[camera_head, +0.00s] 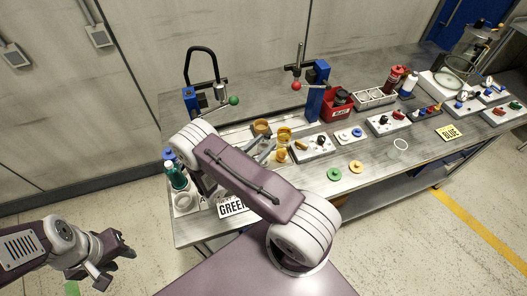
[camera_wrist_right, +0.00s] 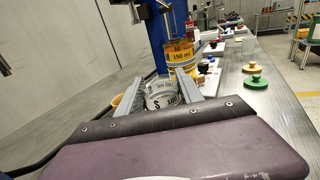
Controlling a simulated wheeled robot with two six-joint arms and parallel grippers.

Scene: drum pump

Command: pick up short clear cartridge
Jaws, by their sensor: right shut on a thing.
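In the right wrist view, my right gripper (camera_wrist_right: 160,92) is shut on a short clear cartridge (camera_wrist_right: 161,97). The cartridge has a greyish label with a large "S" and sits between the two grey fingers. In the head view, my right arm covers most of that gripper, and I cannot make out the cartridge there. I cannot tell whether the cartridge touches the bench. My left gripper (camera_head: 112,262) is empty and open, low at the left, off the bench over the floor.
An amber cartridge marked 150 ml (camera_wrist_right: 180,52) stands just beyond the held one. A blue press with a red knob (camera_head: 296,86) and a red bin (camera_head: 338,106) are behind. Green (camera_head: 334,174) and yellow (camera_head: 356,167) discs lie near the front edge. A green bottle (camera_head: 176,176) stands left.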

